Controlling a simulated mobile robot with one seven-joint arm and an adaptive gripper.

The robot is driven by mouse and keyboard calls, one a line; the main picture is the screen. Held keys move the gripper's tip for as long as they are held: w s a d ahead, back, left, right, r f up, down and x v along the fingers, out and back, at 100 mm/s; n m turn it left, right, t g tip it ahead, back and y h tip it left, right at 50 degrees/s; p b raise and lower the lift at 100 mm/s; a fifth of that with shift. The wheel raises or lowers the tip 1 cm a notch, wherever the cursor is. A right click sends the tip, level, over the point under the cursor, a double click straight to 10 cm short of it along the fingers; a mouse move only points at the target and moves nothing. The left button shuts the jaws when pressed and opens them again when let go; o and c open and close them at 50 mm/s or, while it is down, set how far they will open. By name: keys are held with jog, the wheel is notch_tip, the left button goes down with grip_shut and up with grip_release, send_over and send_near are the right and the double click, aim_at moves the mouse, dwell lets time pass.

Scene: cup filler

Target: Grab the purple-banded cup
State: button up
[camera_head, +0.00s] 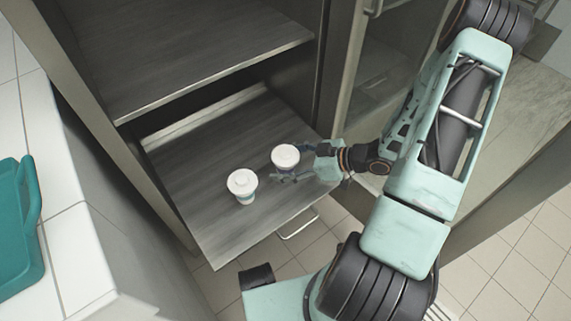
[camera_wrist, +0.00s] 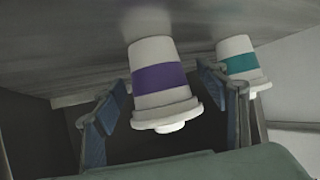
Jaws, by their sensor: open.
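The purple-banded cup (camera_wrist: 157,77) is white with a lid and stands on a pull-out shelf (camera_head: 205,150); the wrist view shows it inverted. In the head view the cup (camera_head: 285,157) is at the right of the two cups, its band hardly visible. My gripper (camera_head: 290,164) reaches in from the right, open, with one finger on each side of this cup. In the wrist view the cup is between the fingers, with visible gaps on both sides and no clear contact.
A teal-banded cup (camera_head: 242,187) stands close by on the same shelf, just outside one finger; it also shows in the wrist view (camera_wrist: 238,62). An upper shelf (camera_head: 200,50) overhangs the back. A teal tray (camera_head: 18,225) lies on the white counter at left.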

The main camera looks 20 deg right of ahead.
jog(key=shift+c, duration=0.6)
jog(key=c, duration=1.3)
jog(key=shift+c, duration=0.2)
jog(key=shift+r, duration=0.2)
